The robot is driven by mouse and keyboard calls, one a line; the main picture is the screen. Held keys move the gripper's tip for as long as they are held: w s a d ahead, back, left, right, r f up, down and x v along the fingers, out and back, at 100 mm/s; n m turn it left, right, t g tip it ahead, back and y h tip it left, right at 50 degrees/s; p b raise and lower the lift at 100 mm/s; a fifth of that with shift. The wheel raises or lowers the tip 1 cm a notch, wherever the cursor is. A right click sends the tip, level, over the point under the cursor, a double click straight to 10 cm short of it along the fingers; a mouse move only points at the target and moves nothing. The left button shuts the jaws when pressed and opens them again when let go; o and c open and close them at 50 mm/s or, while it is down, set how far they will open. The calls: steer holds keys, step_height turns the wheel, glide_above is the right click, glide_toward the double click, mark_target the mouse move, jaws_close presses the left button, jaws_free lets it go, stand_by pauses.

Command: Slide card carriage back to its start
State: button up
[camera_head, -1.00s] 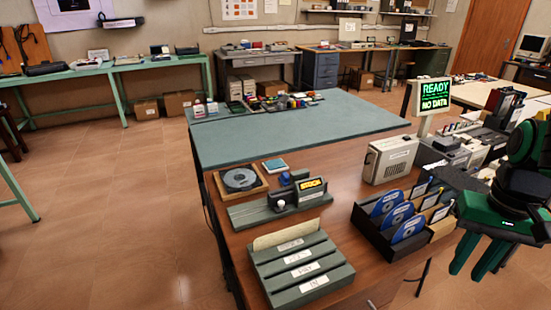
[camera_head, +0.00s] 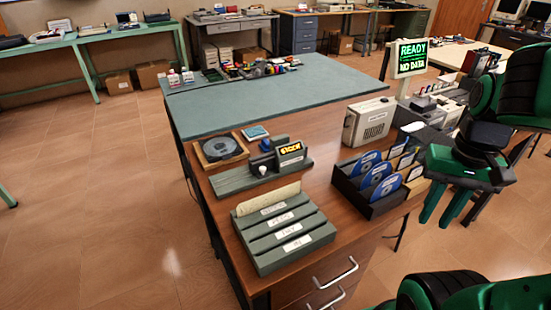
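A grey-green rail unit (camera_head: 236,181) lies on the wooden desk, left of centre. On it are a dark blue block (camera_head: 264,162), a white knob (camera_head: 262,170) and a small black display (camera_head: 290,154) with yellow lettering too small to read surely. I cannot tell which of these parts is the card carriage. A slotted grey-green rack (camera_head: 283,238) in front holds a cream card (camera_head: 268,198) upright in its rear slot. My gripper (camera_head: 441,208) is at the right, beyond the disc tray, with its two green fingers apart and nothing between them. It is well away from the rail unit.
A dark tray (camera_head: 378,207) of blue discs stands between the rail unit and my gripper. A beige box (camera_head: 369,122) and a READY / NO DATA screen (camera_head: 411,57) stand behind. A reel in a wooden tray (camera_head: 219,149) sits left. The teal mat (camera_head: 270,97) is mostly clear.

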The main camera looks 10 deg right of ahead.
steer(key=shift+c, duration=1.1)
steer(key=shift+s+r, duration=0.25)
jaws_close()
steer(key=w+a+n+t+y, duration=0.1)
steer(key=w+a+n, duration=0.25)
steer(key=w, duration=0.55)
steer(key=w+a+n+t, duration=0.15)
steer(key=w+a, duration=0.25)
steer(key=w, duration=0.6)
steer(key=w+a+n+t+y, duration=0.1)
steer(key=w+a+n+y, duration=0.35)
steer(key=w+a, duration=0.95)
steer(key=shift+m, duration=0.35)
steer(key=x, duration=0.3)
steer(key=s+x, duration=0.1)
steer(key=x, duration=0.6)
steer(key=shift+s+a+f, duration=0.1)
steer(key=shift+a+f, duration=0.05)
steer(key=shift+a, duration=0.15)
